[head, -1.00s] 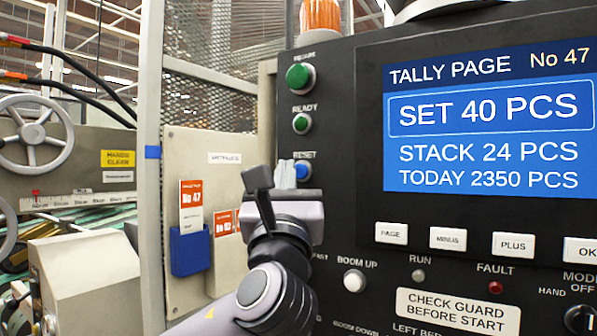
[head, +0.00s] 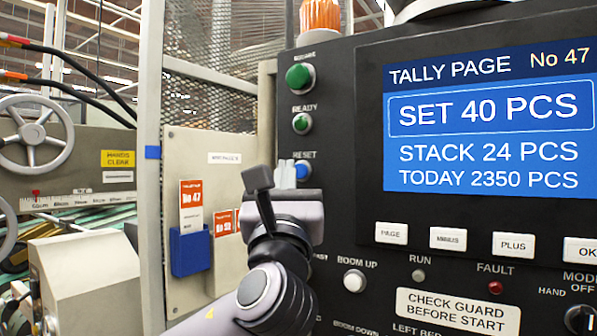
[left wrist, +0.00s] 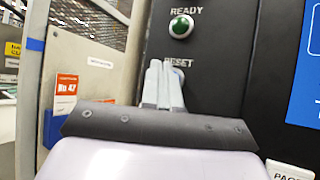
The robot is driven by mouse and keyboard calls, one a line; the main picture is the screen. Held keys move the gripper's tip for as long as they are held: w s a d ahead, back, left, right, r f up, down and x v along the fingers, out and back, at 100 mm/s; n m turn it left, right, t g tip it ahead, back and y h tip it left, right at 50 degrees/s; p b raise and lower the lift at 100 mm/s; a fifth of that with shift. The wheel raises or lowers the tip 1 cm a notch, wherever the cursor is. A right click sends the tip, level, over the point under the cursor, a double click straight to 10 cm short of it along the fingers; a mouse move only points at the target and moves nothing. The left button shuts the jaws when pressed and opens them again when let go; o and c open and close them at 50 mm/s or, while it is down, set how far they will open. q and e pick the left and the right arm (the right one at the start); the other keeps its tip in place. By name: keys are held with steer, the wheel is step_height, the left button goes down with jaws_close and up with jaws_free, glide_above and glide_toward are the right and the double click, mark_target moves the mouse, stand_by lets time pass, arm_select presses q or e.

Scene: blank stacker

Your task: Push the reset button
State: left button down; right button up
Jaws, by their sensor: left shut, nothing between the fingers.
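The blue reset button (head: 303,171) sits under the RESET label on the dark control panel (head: 345,130). My left gripper (head: 286,165) is upright just left of the button, its fingers together and empty. The fingers partly cover the button's left side in the head view. In the left wrist view the shut fingers (left wrist: 162,85) stand right below and left of the RESET label and hide most of the button. I cannot tell whether the fingertips touch it. My right gripper is not in view.
Above are a green READY button (head: 302,123) and a larger green button (head: 300,77). The screen (head: 488,120) reads SET 40 PCS, STACK 24 PCS. White keys (head: 447,239) and a BOOM UP button (head: 354,281) lie below right. A blue card holder (head: 190,252) is at left.

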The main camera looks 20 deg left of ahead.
arm_select(q)
steer(key=shift+w, duration=0.1)
steer(key=shift+w+d, duration=0.1)
steer(key=shift+w, duration=0.2)
steer(key=shift+w, duration=0.4)
stand_by(0.7)
stand_by(0.3)
steer(key=shift+s, duration=0.8)
steer(key=shift+s, duration=0.1)
steer(key=s, duration=0.2)
steer(key=s+a, duration=0.1)
steer(key=s, duration=0.1)
steer(key=shift+s+p, duration=0.35)
steer(key=shift+s, duration=0.05)
stand_by(0.3)
